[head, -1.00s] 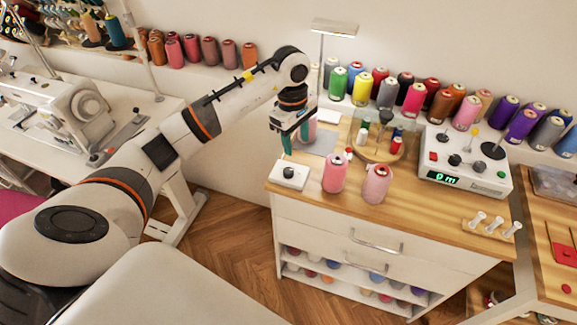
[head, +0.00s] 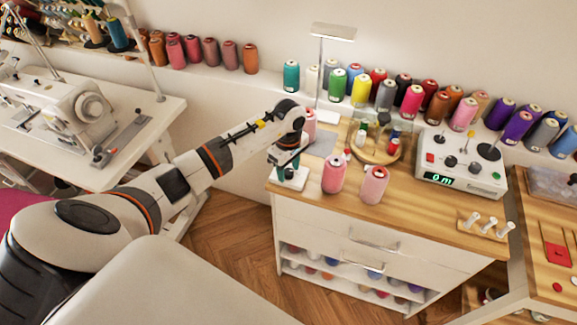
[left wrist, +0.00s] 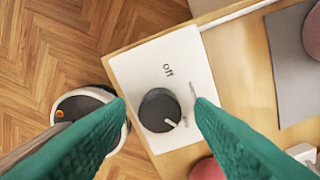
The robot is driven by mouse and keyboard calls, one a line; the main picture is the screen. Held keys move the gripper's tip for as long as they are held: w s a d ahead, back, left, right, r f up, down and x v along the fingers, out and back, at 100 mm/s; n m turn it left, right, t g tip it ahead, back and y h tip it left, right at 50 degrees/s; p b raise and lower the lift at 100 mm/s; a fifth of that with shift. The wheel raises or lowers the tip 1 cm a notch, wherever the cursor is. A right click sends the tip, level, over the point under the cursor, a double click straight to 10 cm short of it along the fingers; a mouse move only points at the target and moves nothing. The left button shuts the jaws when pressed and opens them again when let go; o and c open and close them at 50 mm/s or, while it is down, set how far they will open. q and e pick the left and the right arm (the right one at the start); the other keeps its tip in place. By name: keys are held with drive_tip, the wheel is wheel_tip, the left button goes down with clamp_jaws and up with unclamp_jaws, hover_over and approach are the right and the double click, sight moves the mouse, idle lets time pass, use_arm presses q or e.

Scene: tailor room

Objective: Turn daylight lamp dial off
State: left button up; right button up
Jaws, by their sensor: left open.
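The daylight lamp (head: 333,33) is a thin white stand with a flat head at the back left of the wooden cabinet top. A white dial box (head: 291,183) sits at the cabinet's front left corner. In the left wrist view, its black round dial (left wrist: 157,108) has a white pointer aimed to the lower right. My right gripper is out of view.
Two pink thread spools (head: 335,174) stand just right of the box, close to the gripper. A grey mat (head: 319,143) lies behind. A white device with a green display (head: 463,165) is farther right. A sewing machine table (head: 120,150) stands at left.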

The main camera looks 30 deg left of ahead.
use_arm(q)
drive_tip(key=c, duration=1)
